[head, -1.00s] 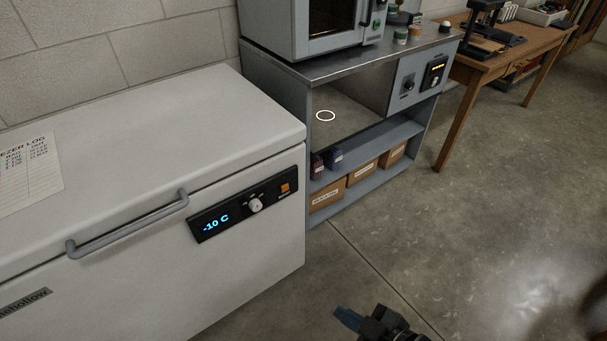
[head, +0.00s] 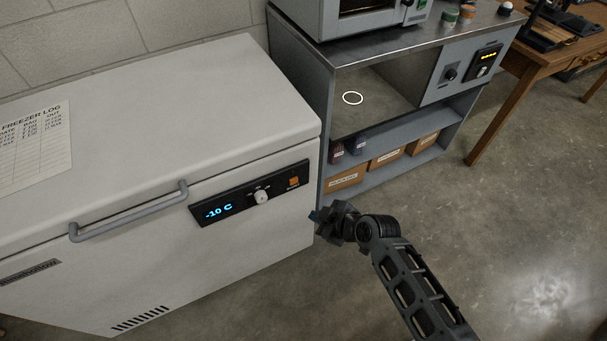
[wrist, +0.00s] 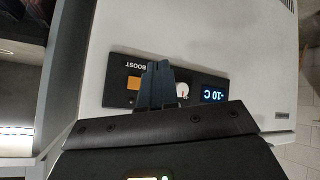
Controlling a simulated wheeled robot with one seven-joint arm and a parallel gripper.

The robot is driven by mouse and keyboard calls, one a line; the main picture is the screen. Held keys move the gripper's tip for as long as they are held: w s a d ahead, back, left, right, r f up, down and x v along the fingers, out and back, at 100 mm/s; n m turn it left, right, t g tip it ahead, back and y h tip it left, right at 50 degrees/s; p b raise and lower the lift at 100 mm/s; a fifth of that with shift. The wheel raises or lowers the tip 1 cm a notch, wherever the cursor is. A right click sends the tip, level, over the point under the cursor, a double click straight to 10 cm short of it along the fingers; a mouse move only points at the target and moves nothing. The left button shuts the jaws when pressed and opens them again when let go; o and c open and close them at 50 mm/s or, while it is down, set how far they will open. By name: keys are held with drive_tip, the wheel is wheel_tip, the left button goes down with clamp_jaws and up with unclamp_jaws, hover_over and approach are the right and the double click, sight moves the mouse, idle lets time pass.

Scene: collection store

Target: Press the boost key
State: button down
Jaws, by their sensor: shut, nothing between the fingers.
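The boost key (head: 294,182) is a small orange square at the right end of the black control panel (head: 231,204) on the white chest freezer's front. In the wrist view the orange key (wrist: 134,84) shows beside the word BOOST, just left of my fingers. My gripper (head: 316,215) is shut and empty, to the right of and below the key in the head view. It also shows in the wrist view (wrist: 158,66), its fingers pointing toward the panel and overlapping part of it. I cannot tell the exact gap to the panel.
The panel also has a white knob (head: 261,198) and a display (head: 218,212) reading -10 C. A handle (head: 130,212) runs along the freezer lid (head: 190,110). A grey metal bench (head: 400,48) with boxes on its lower shelf stands close right. Floor at right is clear.

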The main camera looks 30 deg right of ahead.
sight(294, 181)
drive_tip(key=shift+w, duration=0.15)
drive_tip(key=w+b, duration=0.3)
drive_tip(key=w, duration=0.5)
drive_tip(key=shift+w, duration=0.3)
drive_tip(key=shift+w, duration=0.1)
idle(2.1)
drive_tip(key=shift+w+b, duration=0.3)
drive_tip(key=shift+w+b, duration=0.3)
drive_tip(key=shift+w, duration=0.15)
idle(0.6)
idle(0.4)
drive_tip(key=shift+s+p, duration=0.3)
drive_tip(key=shift+s, duration=0.6)
drive_tip(key=shift+s, duration=0.1)
